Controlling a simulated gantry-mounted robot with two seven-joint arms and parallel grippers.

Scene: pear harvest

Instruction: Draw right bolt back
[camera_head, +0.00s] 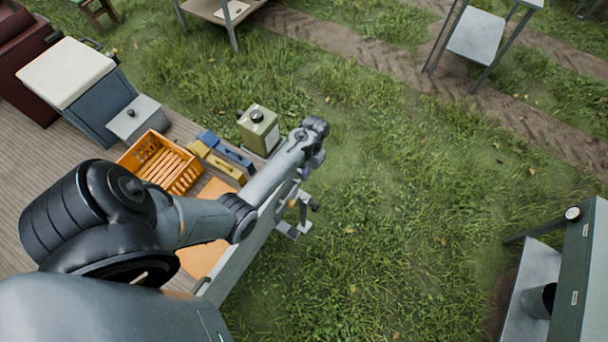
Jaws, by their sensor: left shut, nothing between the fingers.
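My left arm reaches in from the lower left over a wooden wagon deck. My left gripper (304,172) hangs below the wrist at the outer end of a pale grey side board (243,256). It is shut and small in view, with nothing seen in it. Just below it, a small metal fitting with a dark knob (315,207) sticks out by the board's end. I cannot tell whether this is the right bolt, or whether the gripper touches it. The arm hides much of the board. My right gripper is not in view.
On the deck (35,200) are an orange crate (130,158), a green canister (259,130), blue and yellow cases (216,161), and a white-lidded cooler (65,72). A green cabinet (580,270) stands at lower right. Grass between is open.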

